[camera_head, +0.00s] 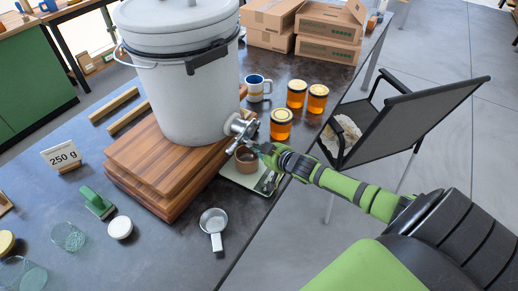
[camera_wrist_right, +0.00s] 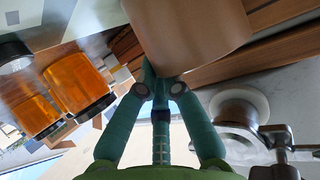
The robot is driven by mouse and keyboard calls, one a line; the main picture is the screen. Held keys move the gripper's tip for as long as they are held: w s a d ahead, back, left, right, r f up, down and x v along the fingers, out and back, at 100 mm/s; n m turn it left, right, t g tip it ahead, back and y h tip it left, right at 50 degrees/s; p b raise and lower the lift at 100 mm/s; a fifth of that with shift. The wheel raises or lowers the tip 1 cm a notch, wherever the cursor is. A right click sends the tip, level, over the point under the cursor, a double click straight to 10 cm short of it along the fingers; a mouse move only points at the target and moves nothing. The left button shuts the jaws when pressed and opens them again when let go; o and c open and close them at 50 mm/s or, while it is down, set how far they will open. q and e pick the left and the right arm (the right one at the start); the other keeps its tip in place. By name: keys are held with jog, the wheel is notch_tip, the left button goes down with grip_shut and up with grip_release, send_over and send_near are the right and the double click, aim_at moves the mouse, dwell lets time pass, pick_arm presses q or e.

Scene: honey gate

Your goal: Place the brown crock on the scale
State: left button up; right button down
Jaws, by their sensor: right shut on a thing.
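The brown crock (camera_head: 246,159) is a small open cup under the metal tap of the white bucket. It shows large at the top of the right wrist view (camera_wrist_right: 195,35). My right gripper (camera_head: 263,149) is shut on its near right side; the fingertips (camera_wrist_right: 160,82) meet at its wall. The scale (camera_head: 238,180) is a pale flat plate beside the wooden boards, directly below the crock in the head view. Whether the crock rests on it or hangs just above, I cannot tell. My left gripper is not in view.
The white bucket (camera_head: 185,95) stands on stacked wooden boards (camera_head: 150,160), its tap (camera_head: 240,128) close to my gripper. Honey jars (camera_head: 281,124) and a mug (camera_head: 257,87) stand behind. A metal measuring cup (camera_head: 214,221) lies in front. A chair (camera_head: 400,120) is at right.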

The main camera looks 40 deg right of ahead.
jog(key=c, duration=1.4)
grip_release()
jog(key=shift+f, duration=0.1)
jog(key=shift+r, duration=0.2)
jog(key=v, duration=1.2)
jog(key=shift+p, duration=0.4)
